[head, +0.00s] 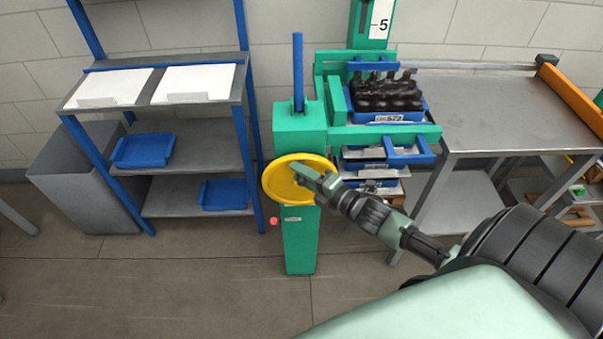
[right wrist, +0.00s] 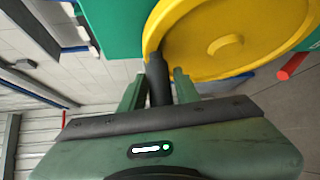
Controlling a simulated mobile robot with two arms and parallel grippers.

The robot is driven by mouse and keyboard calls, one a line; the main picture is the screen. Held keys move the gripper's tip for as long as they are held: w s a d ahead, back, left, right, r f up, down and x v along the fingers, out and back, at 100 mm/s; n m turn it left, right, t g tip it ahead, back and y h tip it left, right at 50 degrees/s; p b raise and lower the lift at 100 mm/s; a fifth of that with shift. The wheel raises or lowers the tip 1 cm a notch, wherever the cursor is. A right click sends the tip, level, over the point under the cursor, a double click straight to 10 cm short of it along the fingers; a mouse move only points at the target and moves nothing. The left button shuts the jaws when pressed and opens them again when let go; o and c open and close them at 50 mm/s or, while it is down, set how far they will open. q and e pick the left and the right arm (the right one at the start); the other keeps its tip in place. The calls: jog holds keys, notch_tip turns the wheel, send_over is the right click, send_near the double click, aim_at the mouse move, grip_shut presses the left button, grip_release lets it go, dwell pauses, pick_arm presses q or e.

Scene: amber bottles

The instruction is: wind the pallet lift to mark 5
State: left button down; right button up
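The yellow handwheel (head: 276,184) is on the front of the green lift post (head: 300,240); it also fills the upper right of the right wrist view (right wrist: 235,50). My right gripper (head: 308,172) is at the wheel's upper right face. In the right wrist view its two fingers (right wrist: 160,90) stand close on either side of the dark wheel handle (right wrist: 158,78) and look shut on it. The green lift carriage (head: 345,135) holds a blue crate (head: 405,118) of dark bottles (head: 388,92). Behind it, a mark plate (head: 381,22) on the green mast reads 5. My left gripper is not in view.
More blue crates (head: 365,164) are stacked below the carriage. A steel table (head: 480,105) stands to the right. A shelf rack (head: 190,145) with blue trays and a grey bin (head: 80,180) stand to the left. The floor before the post is clear.

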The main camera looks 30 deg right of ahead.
grip_shut()
dwell(1.2)
